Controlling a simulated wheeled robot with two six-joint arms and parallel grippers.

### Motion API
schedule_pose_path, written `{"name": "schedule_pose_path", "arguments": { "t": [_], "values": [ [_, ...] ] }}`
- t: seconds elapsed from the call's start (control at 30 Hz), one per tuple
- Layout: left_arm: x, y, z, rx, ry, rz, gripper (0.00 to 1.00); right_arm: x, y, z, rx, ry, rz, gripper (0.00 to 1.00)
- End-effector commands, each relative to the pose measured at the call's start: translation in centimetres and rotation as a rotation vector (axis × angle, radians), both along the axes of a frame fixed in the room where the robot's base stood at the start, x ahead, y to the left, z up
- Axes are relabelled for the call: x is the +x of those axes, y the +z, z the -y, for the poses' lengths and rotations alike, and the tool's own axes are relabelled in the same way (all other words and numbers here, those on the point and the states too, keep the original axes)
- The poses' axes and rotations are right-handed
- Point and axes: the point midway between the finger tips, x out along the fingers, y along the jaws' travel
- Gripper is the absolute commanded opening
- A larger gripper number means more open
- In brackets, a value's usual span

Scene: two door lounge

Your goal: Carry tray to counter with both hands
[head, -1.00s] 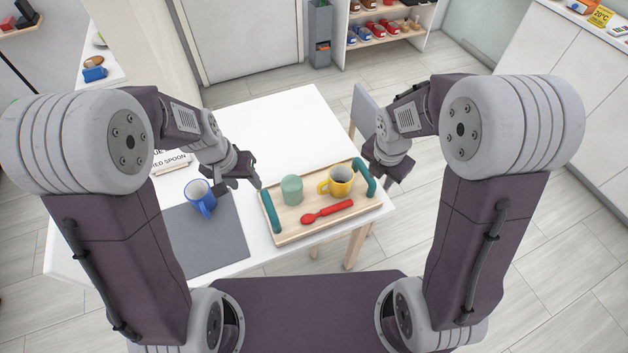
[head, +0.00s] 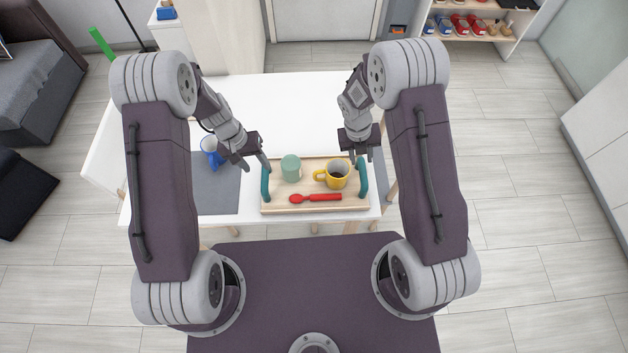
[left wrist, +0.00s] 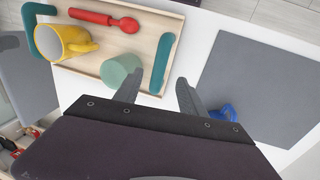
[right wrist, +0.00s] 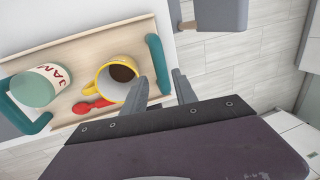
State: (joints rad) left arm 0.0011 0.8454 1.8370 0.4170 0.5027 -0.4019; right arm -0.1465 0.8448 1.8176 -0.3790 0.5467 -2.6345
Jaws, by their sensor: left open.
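The wooden tray (head: 315,207) lies on the white table near its front edge, with a teal left handle (head: 265,186) and teal right handle (head: 363,178). It holds a green JAM jar (head: 291,168), a yellow mug (head: 337,175) with dark brown contents, and a red spoon (head: 316,198). My left gripper (head: 254,164) is open and empty above the left handle; in the left wrist view the handle (left wrist: 163,62) shows just beyond the fingertips. My right gripper (head: 360,157) is open near the right handle, which lies beyond its fingertips in the right wrist view (right wrist: 158,62).
A grey chair (right wrist: 214,13) stands at the table's right side. A shoe shelf (head: 470,28) is at the back right. The floor to the right is clear.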

Motion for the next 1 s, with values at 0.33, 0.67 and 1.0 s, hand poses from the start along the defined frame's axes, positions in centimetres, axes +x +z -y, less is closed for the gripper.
{"name": "schedule_pose_path", "arguments": {
  "t": [0.33, 0.67, 1.0],
  "values": [
    [-0.2, -4.8, 0.9, 0.000, -0.001, -0.004, 0.48, -0.2, -4.8, 1.0, 0.000, -0.002, -0.004, 0.34],
    [-0.1, -8.6, 1.7, 0.000, -0.001, -0.001, 0.48, -0.1, -8.6, 1.7, 0.000, -0.001, 0.000, 0.34],
    [0.0, -8.8, 1.8, 0.001, -0.001, 0.001, 0.45, 0.0, -8.8, 1.8, 0.000, -0.001, 0.001, 0.31]
  ]
}}
